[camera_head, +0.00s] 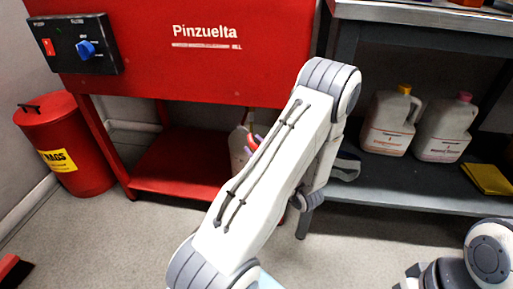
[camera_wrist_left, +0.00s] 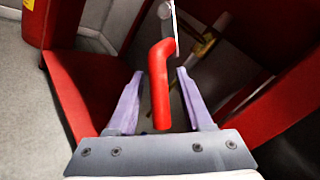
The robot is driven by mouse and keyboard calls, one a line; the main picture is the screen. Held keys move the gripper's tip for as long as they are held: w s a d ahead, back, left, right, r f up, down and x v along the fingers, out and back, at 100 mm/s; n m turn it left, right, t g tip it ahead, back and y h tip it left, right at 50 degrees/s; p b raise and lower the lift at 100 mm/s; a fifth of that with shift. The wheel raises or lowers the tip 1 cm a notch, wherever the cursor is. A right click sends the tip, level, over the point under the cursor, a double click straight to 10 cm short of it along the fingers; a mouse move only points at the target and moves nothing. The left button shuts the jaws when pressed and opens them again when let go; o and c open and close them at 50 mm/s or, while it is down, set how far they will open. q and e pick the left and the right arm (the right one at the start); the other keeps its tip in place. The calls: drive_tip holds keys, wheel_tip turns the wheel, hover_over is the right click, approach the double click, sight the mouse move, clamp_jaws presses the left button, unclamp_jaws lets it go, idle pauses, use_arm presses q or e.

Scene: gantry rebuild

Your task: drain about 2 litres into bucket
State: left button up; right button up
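The red parts washer (camera_head: 200,60), marked "Pinzuelta", stands at the back. In the left wrist view a red lever handle (camera_wrist_left: 161,85) stands between the two purple fingers of my left gripper (camera_wrist_left: 160,73). The fingers are open, with a visible gap on each side of the handle. A brass-coloured fitting (camera_wrist_left: 205,44) shows behind it. No bucket can be made out clearly; a pale blue patch shows at the bottom edge, partly behind my arm. My right gripper is not in view.
A red bin (camera_head: 65,150) labelled for rags stands at left. A control box (camera_head: 75,45) is on the washer's front. The workbench (camera_head: 430,15) at right has a lower shelf (camera_head: 400,190) with two jugs (camera_head: 390,122) and a yellow cloth (camera_head: 487,178). The floor in front is partly clear.

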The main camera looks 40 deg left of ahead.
use_arm(q)
clamp_jaws()
idle(1.3)
